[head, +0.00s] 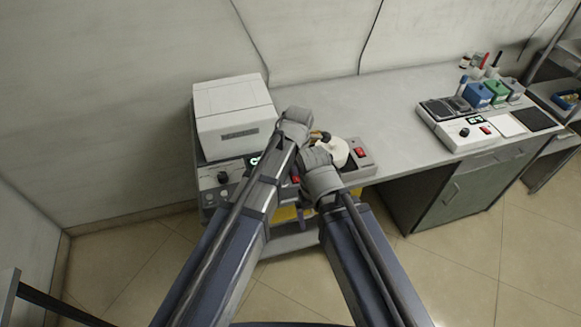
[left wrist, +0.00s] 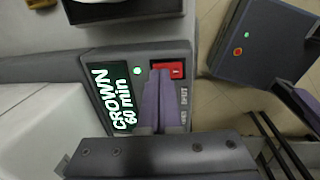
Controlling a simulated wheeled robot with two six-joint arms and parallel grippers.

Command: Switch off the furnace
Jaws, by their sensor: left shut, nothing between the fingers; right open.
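The furnace control panel shows in the left wrist view with a lit display (left wrist: 112,98) reading "CROWN 60 min", a small green light (left wrist: 138,71) and a red switch (left wrist: 176,69). My left gripper (left wrist: 160,74) is shut and empty, its purple fingertips at the left part of the red switch. I cannot tell whether they touch it. In the head view, my left wrist (head: 294,124) hides its fingers, and part of a red switch (head: 296,179) shows between my arms. My right gripper (head: 320,178) is open close beside the left one; its fingers are mostly hidden.
A white boxy unit (head: 234,115) stands at the bench's left end. A round white object (head: 334,153) and another red switch (head: 360,152) are right of my wrists. The bench middle (head: 370,105) is clear. A control unit (head: 467,132) and several coloured containers stand at right.

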